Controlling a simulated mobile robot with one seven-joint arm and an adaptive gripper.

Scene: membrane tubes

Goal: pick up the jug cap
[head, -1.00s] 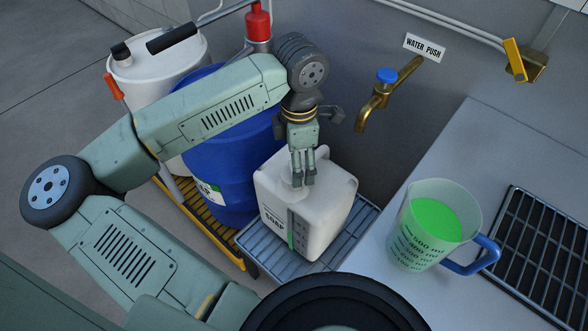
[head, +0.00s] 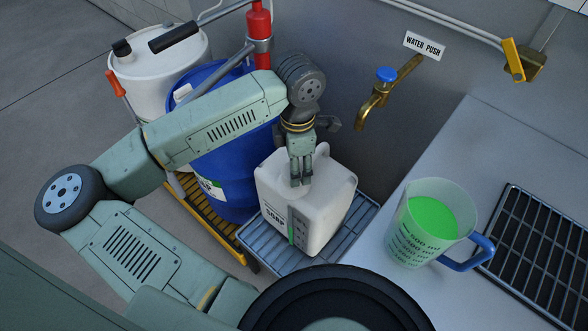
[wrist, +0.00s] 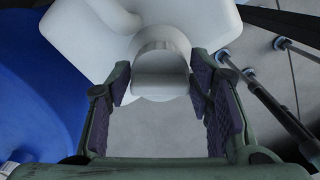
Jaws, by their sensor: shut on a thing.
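The white soap jug (head: 325,215) stands upright on a grey slatted tray (head: 262,246), and its body and handle also show in the wrist view (wrist: 85,40). My gripper (head: 300,183) points down at the jug's top, with its fingers around the neck. In the wrist view the pale jug cap (wrist: 160,72) lies between the two purple-padded fingers of my gripper (wrist: 160,85), which are shut on it. The cap appears to be at the jug's neck; I cannot tell whether it is loose. In the head view my fingers largely hide the cap.
A blue drum (head: 228,165) stands left of the jug, with a white container (head: 165,75) behind it. A brass tap (head: 375,105) with a blue knob juts from the wall. A measuring cup of green liquid (head: 425,225) stands on the counter (head: 395,285) at right.

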